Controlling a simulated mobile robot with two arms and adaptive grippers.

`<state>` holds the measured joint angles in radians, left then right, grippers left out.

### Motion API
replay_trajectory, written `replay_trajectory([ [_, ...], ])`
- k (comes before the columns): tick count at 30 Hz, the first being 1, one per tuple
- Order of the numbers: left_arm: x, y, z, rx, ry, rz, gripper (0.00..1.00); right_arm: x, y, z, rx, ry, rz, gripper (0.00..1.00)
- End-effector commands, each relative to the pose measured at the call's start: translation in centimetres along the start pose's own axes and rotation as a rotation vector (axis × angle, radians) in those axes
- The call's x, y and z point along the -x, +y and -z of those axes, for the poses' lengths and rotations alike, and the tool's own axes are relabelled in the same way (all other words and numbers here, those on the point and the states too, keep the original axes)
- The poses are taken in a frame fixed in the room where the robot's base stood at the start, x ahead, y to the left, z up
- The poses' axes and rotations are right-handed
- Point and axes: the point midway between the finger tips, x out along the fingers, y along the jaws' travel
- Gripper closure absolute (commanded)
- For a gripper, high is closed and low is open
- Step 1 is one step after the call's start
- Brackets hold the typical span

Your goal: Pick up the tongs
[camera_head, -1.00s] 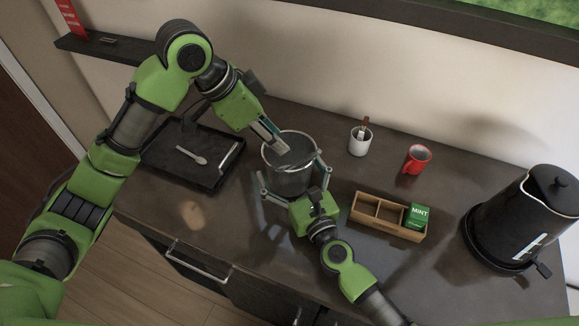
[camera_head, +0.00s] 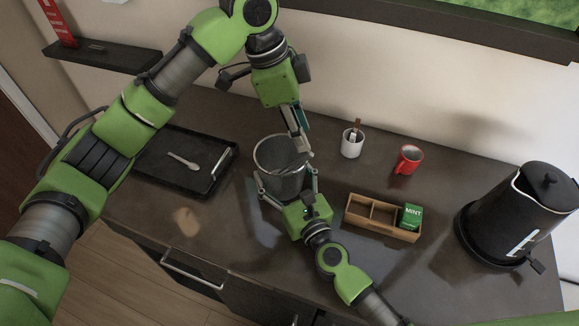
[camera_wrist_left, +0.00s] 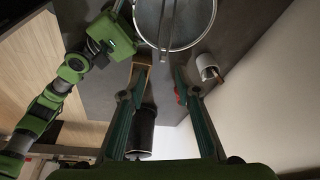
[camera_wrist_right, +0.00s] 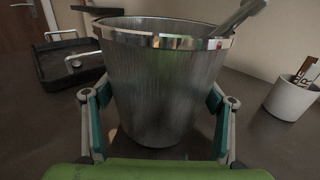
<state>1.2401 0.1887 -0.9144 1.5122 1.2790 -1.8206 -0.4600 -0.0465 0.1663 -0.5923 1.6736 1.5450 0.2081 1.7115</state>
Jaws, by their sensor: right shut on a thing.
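My left gripper (camera_head: 303,146) points down at the bucket's right rim. Its fingers (camera_wrist_left: 158,78) are apart with nothing seen between them.
A black tray (camera_head: 160,172) with a spoon (camera_head: 184,161) lies left of the bucket. A white cup (camera_head: 352,146), a red mug (camera_head: 408,160) and a wooden box (camera_head: 382,232) with a green mint packet (camera_head: 411,216) are to the right. A black kettle (camera_head: 510,220) stands far right.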

Motion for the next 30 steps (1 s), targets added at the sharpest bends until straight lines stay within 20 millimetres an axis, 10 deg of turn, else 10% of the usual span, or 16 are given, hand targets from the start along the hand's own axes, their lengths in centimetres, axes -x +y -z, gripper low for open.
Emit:
replay_trajectory([
  [15,3.9,-0.7,4.6,-0.350,-0.293,-0.084,0.70,0.0,-0.1,0.0,0.000,0.000,0.002,0.55],
  [30,-2.2,-0.5,2.6,-0.354,-0.299,-0.086,0.70,0.0,-0.1,0.0,0.000,0.000,0.001,0.55],
])
